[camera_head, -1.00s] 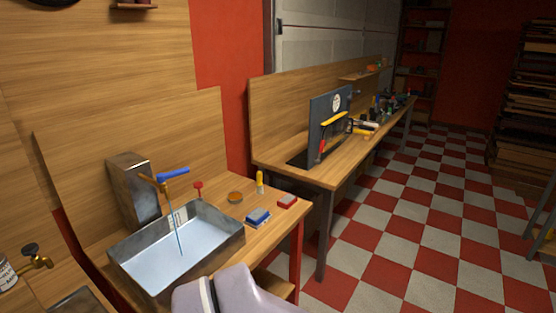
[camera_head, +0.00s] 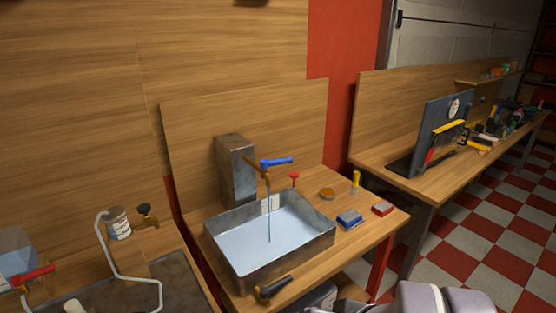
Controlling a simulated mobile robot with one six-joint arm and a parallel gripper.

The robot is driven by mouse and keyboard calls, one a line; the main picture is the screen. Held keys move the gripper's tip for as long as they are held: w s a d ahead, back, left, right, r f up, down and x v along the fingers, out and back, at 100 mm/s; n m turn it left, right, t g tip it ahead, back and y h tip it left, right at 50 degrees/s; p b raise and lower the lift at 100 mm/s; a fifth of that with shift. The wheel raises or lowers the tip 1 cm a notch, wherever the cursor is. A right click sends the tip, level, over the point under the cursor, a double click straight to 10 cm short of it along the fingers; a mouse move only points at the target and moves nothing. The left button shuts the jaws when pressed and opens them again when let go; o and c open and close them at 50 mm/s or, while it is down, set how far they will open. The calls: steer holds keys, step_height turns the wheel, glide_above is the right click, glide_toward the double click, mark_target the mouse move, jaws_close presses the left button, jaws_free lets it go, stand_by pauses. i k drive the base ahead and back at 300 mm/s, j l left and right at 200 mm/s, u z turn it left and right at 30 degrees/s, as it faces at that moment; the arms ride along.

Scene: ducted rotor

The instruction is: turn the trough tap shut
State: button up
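The metal trough (camera_head: 318,247) stands on the wooden bench and holds pale water. Above its back edge is a brass tap with a blue lever (camera_head: 276,161), mounted by a grey metal box (camera_head: 237,170). The lever points to the right, and a thin stream of water falls from the spout (camera_head: 268,215) into the trough. A black-handled valve (camera_head: 273,288) sits at the trough's front lower side. Pale links of my arm show at the bottom right; my gripper itself is not in view.
A red knob (camera_head: 294,177), an orange-brown tin (camera_head: 328,193), a yellow bottle (camera_head: 355,181), a blue box (camera_head: 349,219) and a red box (camera_head: 382,208) stand right of the trough. At left are a black-knobbed tap (camera_head: 147,215), a bent pipe (camera_head: 104,240) and a red-handled tap (camera_head: 35,275).

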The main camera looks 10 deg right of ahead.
mark_target(264, 163)
steer(key=i+l+u, duration=0.1)
steer(key=i+l, duration=0.15)
steer(key=i, duration=0.3)
steer(key=i+l+u, duration=0.15)
steer(key=i, duration=0.35)
steer(key=l, duration=0.1)
